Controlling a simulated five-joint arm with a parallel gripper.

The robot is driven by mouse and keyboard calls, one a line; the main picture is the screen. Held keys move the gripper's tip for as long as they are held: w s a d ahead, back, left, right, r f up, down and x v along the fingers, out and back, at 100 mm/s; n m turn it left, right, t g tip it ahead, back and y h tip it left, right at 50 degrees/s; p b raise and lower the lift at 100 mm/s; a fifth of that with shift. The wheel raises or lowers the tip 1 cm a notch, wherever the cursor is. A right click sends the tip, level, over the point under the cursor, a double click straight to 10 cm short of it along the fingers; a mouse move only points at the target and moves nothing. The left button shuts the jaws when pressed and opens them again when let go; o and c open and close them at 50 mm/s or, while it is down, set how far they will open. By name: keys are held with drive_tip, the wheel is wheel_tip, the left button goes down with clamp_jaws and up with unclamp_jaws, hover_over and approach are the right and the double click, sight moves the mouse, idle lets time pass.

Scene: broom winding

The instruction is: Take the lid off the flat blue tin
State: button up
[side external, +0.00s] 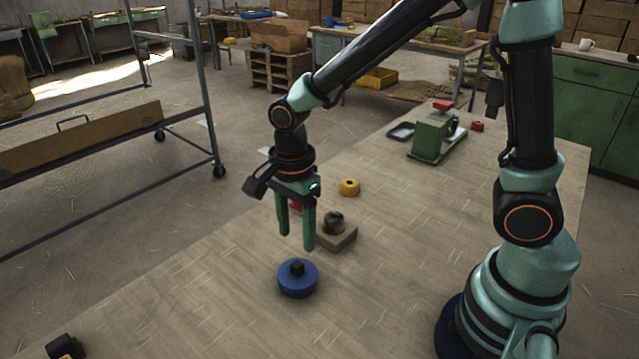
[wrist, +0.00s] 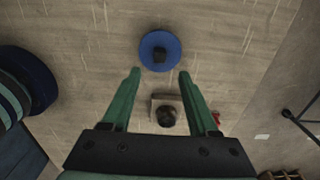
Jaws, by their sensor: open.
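The flat blue tin (side external: 297,281) sits on the wooden table, with its round blue lid and a black knob (side external: 297,267) on top. In the wrist view the blue lid (wrist: 153,55) lies ahead of the fingertips, near the top centre, with the black knob at its middle. The lid appears seated on the tin. My gripper (side external: 296,241) is open and empty, pointing down above the table. It hangs above and a little behind the tin, not touching it. It also shows in the wrist view (wrist: 159,73), with one green finger on each side.
A small block with a dark round piece (side external: 336,228) stands just behind the tin, close under my gripper. A yellow ring (side external: 349,187), a green machine (side external: 432,136) and a dark tray (side external: 401,131) are farther back. A black object (side external: 65,347) lies front left.

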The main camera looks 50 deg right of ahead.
sight(297, 264)
drive_tip(key=shift+a+f, duration=0.15)
drive_tip(key=shift+f, duration=3.35)
clamp_jaws()
